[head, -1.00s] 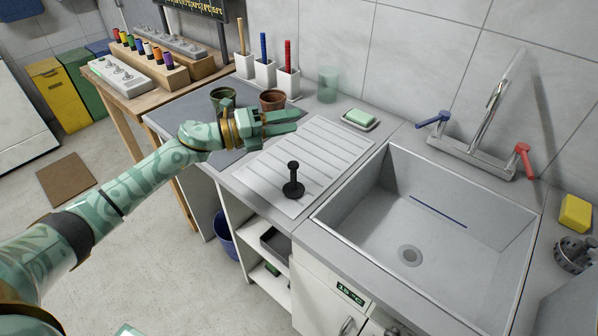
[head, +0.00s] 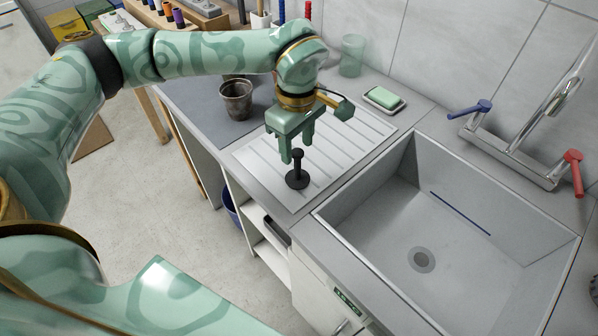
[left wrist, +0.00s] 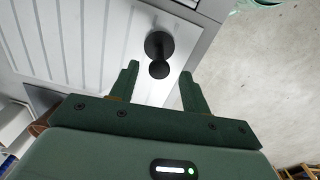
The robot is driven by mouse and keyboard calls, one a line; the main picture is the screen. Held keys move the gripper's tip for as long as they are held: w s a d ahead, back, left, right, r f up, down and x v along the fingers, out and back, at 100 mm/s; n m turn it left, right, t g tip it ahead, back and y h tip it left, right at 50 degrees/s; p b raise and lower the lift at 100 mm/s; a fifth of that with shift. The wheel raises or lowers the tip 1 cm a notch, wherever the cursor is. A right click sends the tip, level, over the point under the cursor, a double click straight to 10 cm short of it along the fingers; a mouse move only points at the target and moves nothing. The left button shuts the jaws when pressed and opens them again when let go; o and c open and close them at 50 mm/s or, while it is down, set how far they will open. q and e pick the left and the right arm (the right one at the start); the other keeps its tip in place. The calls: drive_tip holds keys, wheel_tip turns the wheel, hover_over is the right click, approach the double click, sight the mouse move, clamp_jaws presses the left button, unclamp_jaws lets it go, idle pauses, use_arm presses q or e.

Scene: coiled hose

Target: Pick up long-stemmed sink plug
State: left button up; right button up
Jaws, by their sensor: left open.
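The long-stemmed sink plug (head: 297,172) is black, with a round base and a knobbed stem. It stands upright on the ribbed drainboard (head: 345,133), left of the sink. My left gripper (head: 297,155) points down just above and behind the plug, with its jaws open and nothing held. In the left wrist view the plug (left wrist: 159,47) shows beyond the fingertips, its knob near the gap between the two open fingers (left wrist: 160,78). My right gripper does not show.
The sink basin (head: 390,200) lies to the right, with a tap (head: 520,150) with blue and red levers behind it. A soap dish (head: 384,98) and a clear glass (head: 351,55) stand behind the drainboard. A metal-looking pot (head: 236,98) stands to the left.

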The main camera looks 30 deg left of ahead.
sight(298, 160)
use_arm(q)
wheel_tip(298, 160, down, 3)
drive_tip(key=shift+r, duration=0.1)
wheel_tip(298, 160, down, 5)
drive_tip(key=shift+r+b, duration=0.1)
drive_tip(key=shift+b, duration=0.8)
drive_tip(key=c, duration=1)
